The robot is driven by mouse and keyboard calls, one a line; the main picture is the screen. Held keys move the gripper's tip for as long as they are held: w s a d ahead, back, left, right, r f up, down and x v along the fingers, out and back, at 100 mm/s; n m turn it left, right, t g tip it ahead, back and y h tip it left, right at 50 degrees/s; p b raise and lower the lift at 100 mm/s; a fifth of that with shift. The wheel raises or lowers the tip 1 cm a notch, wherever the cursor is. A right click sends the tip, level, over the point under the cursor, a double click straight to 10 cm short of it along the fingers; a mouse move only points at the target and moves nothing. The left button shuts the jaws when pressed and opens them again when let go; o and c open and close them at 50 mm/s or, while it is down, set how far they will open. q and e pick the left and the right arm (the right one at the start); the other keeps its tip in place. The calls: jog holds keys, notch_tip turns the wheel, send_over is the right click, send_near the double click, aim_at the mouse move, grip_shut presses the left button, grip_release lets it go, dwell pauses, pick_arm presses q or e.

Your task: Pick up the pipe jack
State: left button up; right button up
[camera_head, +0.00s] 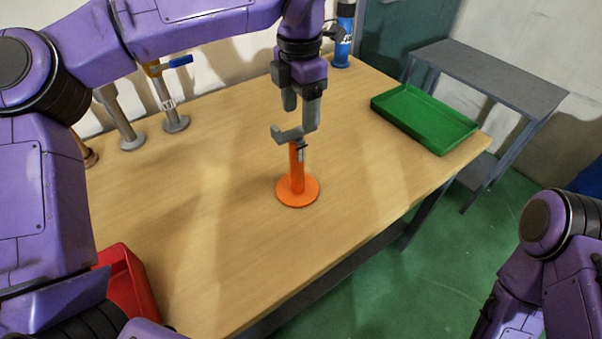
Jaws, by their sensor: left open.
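The pipe jack (297,187) stands upright on the wooden table, with a round orange base and an orange post. A grey hooked piece shows at the top of the post, and I cannot tell clearly where it ends and the gripper begins. My left gripper (300,107) points down directly above the post, its jaws open around or just beside the jack's top; contact cannot be made out. My right arm shows at the lower right, but its gripper is out of view.
A green tray (425,119) lies at the table's right end. A red bin (128,286) is at the lower left. Metal pipe stands (172,112) and a blue bottle (342,45) stand along the back. A grey side table (490,75) is beyond. The wood around the jack is clear.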

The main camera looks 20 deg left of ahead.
aim_at(296, 131)
pick_arm(q)
jog(key=f, duration=0.5)
jog(key=f+p, duration=0.1)
jog(key=f, duration=0.2)
jog(key=shift+s+a+f, duration=0.15)
jog(key=shift+a, duration=0.2)
grip_shut()
jog(key=shift+s, duration=0.1)
dwell(0.8)
